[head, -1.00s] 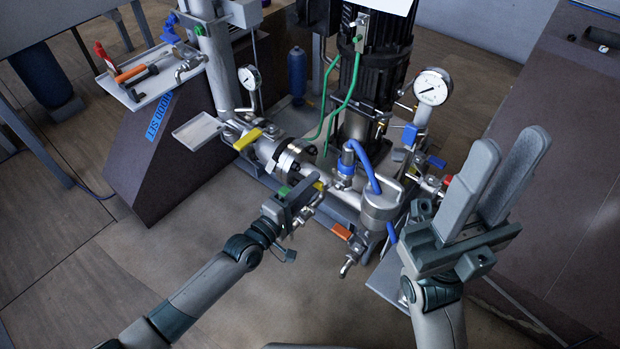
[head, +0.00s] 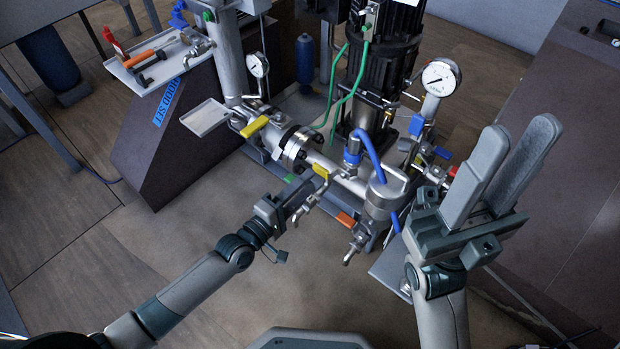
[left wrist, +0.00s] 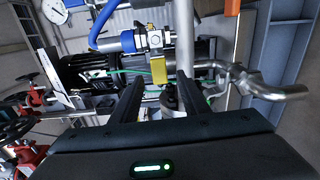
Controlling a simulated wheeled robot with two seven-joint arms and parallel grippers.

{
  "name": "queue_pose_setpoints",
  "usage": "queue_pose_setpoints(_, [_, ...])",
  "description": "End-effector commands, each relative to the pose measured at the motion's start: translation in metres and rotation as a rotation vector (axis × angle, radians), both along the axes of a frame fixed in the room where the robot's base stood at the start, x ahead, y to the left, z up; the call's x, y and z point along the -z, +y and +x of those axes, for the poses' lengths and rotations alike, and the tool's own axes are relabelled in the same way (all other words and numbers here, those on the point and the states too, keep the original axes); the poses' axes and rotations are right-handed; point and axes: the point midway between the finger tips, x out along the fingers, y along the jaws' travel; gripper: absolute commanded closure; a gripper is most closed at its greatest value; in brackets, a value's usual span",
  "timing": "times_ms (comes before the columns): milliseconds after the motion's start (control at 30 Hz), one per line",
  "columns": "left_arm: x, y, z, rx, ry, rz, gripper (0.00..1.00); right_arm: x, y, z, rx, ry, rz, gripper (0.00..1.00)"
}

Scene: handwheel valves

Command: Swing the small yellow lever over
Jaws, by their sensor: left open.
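A small yellow lever (head: 320,170) sits on a thin branch fitting in front of the main pipe in the head view. It also shows in the left wrist view (left wrist: 158,70), just beyond the fingertips and about in line with the gap between them. My left gripper (head: 302,188) is open, just below and left of this lever. Its two dark fingers also show in the left wrist view (left wrist: 160,90), with nothing held between them. A second, larger yellow lever (head: 254,127) is on the pipe further left. My right gripper (head: 518,128) is open and empty, raised at the right.
An orange lever (head: 345,219) and a metal spout (head: 353,247) are right of my left gripper. A blue hose (head: 370,150), a gauge (head: 440,78) and a black motor (head: 380,75) stand behind. A tool tray (head: 150,75) is at upper left. The floor in front is clear.

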Motion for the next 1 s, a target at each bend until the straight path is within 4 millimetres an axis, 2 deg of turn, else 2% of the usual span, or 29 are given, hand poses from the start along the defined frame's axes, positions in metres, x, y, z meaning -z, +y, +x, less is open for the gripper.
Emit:
queue_pose_setpoints(200, [0.0,0.008,-0.011,0.0,0.001,0.001,0.59,-0.004,0.0,0.0,0.0,0.0,0.0,0.69])
queue_pose_setpoints(733, [0.0,0.012,-0.016,0.0,0.001,0.001,0.59,-0.004,0.0,0.0,0.0,0.0,0.0,0.69])
queue_pose_setpoints(1000, [0.0,0.029,-0.04,0.001,0.002,0.003,0.59,-0.009,0.0,0.0,0.0,0.0,0.0,0.69])
